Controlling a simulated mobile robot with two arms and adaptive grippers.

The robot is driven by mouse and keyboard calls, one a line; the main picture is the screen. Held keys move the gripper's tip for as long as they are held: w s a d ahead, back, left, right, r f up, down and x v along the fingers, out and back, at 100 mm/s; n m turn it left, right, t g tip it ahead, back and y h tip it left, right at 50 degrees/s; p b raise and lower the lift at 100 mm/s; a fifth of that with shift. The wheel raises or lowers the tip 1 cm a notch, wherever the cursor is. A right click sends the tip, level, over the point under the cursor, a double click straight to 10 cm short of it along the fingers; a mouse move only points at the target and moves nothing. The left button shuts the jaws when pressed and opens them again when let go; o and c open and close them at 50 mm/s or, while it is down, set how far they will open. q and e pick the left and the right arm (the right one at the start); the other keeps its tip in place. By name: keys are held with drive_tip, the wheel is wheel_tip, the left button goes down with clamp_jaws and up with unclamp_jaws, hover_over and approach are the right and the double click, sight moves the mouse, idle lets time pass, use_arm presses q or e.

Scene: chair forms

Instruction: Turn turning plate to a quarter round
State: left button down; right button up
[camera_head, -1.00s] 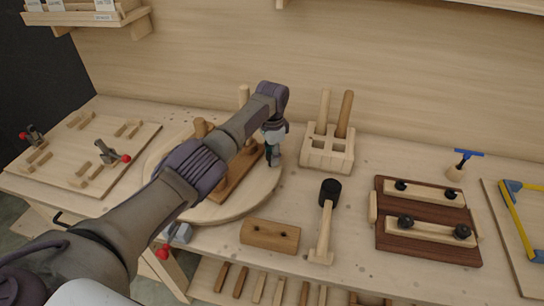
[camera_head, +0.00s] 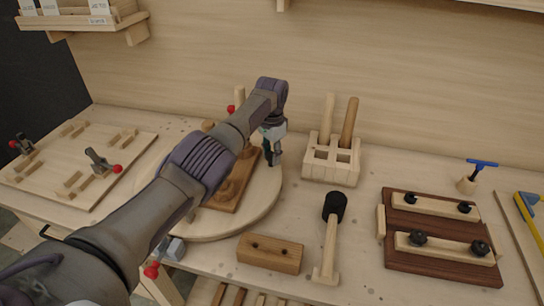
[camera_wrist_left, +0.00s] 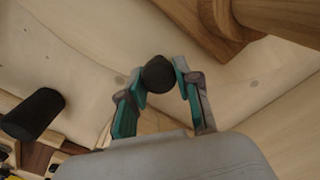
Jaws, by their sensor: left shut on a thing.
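The turning plate (camera_head: 262,202) is a round pale wooden disc on the bench, left of the middle in the head view. A brown board (camera_head: 226,198) with round wooden parts sits on it, and my left arm hides much of both. My left gripper (camera_head: 271,157) points down at the plate's right rim. In the left wrist view the left gripper (camera_wrist_left: 160,80) is shut on a dark round knob (camera_wrist_left: 158,72), with a finger on each side. The knob's lower part is hidden. My right gripper is not in view.
A block holder (camera_head: 331,171) with upright handles stands right of the plate. A mallet (camera_head: 332,235) and a drilled wooden block (camera_head: 270,253) lie in front. A dark clamp board (camera_head: 438,268) is further right. A board with red-tipped clamps (camera_head: 75,190) lies left.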

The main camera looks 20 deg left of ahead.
use_arm(q)
drive_tip(key=c, duration=0.8)
unclamp_jaws()
wheel_tip(320, 180, up, 12)
drive_tip(key=shift+r, duration=0.1)
